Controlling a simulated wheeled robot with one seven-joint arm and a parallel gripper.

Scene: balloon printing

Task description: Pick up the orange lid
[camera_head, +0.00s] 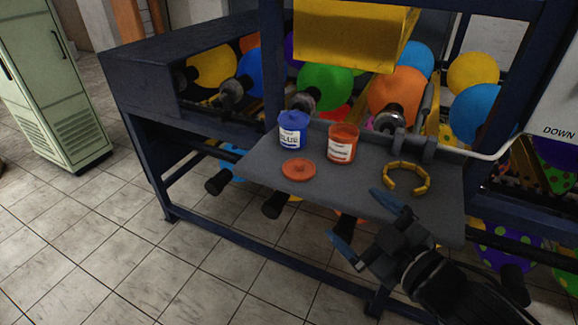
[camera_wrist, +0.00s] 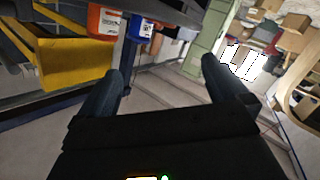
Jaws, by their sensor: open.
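The orange lid (camera_head: 298,169) lies flat on the grey shelf (camera_head: 330,178) of the machine, near its front left edge. An open orange jar (camera_head: 342,143) stands upright behind it to the right. A blue jar (camera_head: 293,131) with a blue lid stands behind it. My gripper (camera_head: 362,222) is open and empty, in front of the shelf's front edge, to the right of the lid and apart from it. In the wrist view my gripper's fingers (camera_wrist: 163,80) are spread, with the orange jar (camera_wrist: 105,22) and blue jar (camera_wrist: 140,28) at the top.
A yellow ring (camera_head: 407,179) lies on the shelf's right side. The dark blue machine frame (camera_head: 271,60), a yellow box (camera_head: 350,35) and several balloons (camera_head: 325,87) surround the shelf. A green cabinet (camera_head: 45,90) stands at the left. The tiled floor (camera_head: 130,240) in front is clear.

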